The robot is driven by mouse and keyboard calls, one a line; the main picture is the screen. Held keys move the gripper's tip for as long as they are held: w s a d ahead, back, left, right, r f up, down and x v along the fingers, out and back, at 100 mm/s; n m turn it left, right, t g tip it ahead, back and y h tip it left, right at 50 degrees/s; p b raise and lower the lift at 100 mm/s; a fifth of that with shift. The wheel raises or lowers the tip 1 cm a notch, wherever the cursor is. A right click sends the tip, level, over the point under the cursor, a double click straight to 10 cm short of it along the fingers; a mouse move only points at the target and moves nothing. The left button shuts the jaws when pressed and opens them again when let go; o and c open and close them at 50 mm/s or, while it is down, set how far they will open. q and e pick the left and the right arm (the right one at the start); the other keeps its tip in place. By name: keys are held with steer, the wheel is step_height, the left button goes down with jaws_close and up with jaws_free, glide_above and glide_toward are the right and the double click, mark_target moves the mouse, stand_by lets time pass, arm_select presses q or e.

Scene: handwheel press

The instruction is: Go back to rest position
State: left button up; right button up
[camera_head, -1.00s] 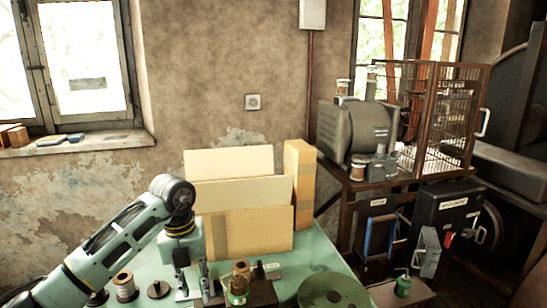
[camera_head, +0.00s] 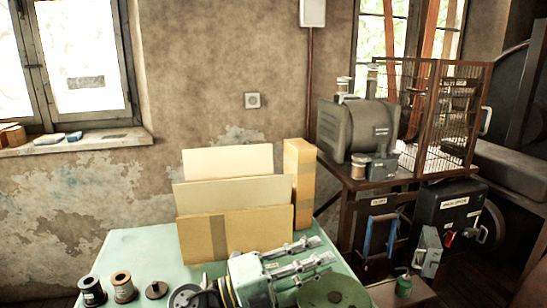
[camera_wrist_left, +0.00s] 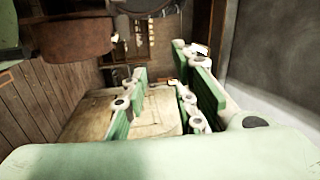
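My left gripper (camera_head: 326,249) reaches over the green table (camera_head: 135,250) from the bottom of the head view, with its two grey fingers pointing right. The fingers are apart with nothing between them. They also show apart in the left wrist view (camera_wrist_left: 161,62). A green round disc (camera_head: 345,297) lies just below the fingers in the picture, partly covered; I cannot tell the height of the gripper above it. My right gripper is not in view.
A dark spool (camera_head: 92,292), a copper-coloured spool (camera_head: 123,288) and a small dark disc (camera_head: 156,290) stand on the table's left. Cardboard panels (camera_head: 265,221) and an upright box (camera_head: 299,185) stand behind. A motor (camera_head: 360,127) and wire cage (camera_head: 450,120) are at right.

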arm_select(q)
steer(key=w+a+n+t+y, duration=0.4)
steer(key=a+n+t+y, duration=0.6)
steer(key=a+n+t, duration=0.6)
steer(key=s+a+f+n+g+y, duration=0.35)
steer(key=a+f+n+y, duration=0.2)
steer(key=f, duration=0.35)
steer(key=s+a+f+n+g+y, duration=0.3)
steer(key=a+f+n+g+y, duration=0.15)
steer(key=f+n, duration=0.35)
steer(key=s+a+f+g, duration=0.1)
steer(key=s+f+g, duration=0.2)
steer(key=s+f, duration=0.35)
steer(key=s+a+f+g+h, duration=0.1)
steer(key=s+f+g, duration=0.25)
steer(key=s, duration=0.65)
steer(key=s+a+f+g, duration=0.1)
steer(key=s+f+g, duration=0.35)
steer(key=s, duration=0.35)
step_height(320, 180, down, 26)
steer(key=s, duration=0.2)
steer(key=s+a+f+g, duration=0.1)
steer(key=s+a+f, duration=0.1)
steer(key=s+f, duration=1.5)
steer(key=shift+a+g, duration=0.2)
steer(key=shift+g, duration=0.2)
